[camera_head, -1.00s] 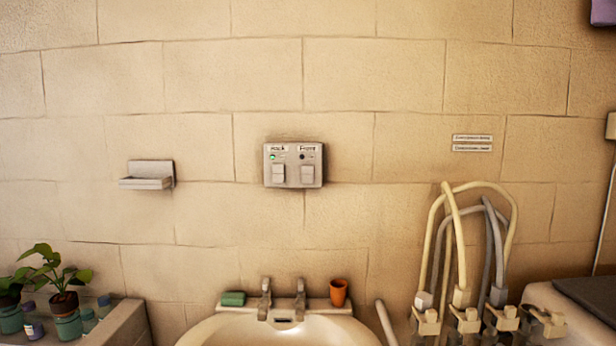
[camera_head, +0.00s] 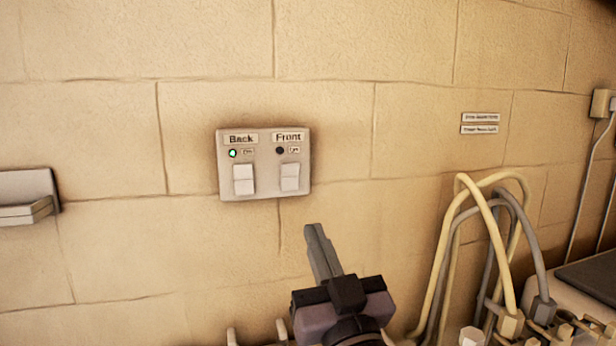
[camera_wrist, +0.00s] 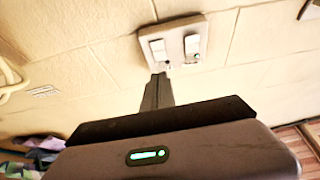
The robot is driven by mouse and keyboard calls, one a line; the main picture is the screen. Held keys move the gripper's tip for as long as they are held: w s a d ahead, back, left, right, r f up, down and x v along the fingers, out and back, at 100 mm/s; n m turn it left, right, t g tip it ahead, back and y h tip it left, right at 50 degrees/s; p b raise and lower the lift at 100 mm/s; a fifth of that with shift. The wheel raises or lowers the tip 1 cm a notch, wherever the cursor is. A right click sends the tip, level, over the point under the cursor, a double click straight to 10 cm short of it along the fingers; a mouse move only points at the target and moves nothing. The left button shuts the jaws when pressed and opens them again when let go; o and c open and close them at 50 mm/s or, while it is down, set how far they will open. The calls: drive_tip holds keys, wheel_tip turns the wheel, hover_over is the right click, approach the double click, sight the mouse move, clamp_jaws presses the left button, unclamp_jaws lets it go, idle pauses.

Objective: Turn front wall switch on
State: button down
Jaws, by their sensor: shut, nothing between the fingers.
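A pale switch plate (camera_head: 264,190) is on the wall, with two white rockers. The left one is labelled Back and has a lit green light. The front wall switch (camera_head: 290,177), labelled Front, is the right rocker, and its lamp (camera_head: 280,151) is dark. My gripper (camera_head: 314,231) is shut and empty, its fingertips pointing up, below and right of the plate in the head view. In the wrist view the picture is turned over; my gripper (camera_wrist: 158,77) appears just below the front switch (camera_wrist: 158,48). Any remaining gap is hard to judge.
A soap shelf (camera_head: 28,205) is on the wall at left. Cream and grey hoses (camera_head: 495,235) rise at right, below two small wall labels (camera_head: 480,123). The wall around the plate is clear.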

drive_tip(key=p, duration=0.8)
approach(292, 168)
drive_tip(key=x, duration=0.7)
drive_tip(key=shift+f, duration=0.1)
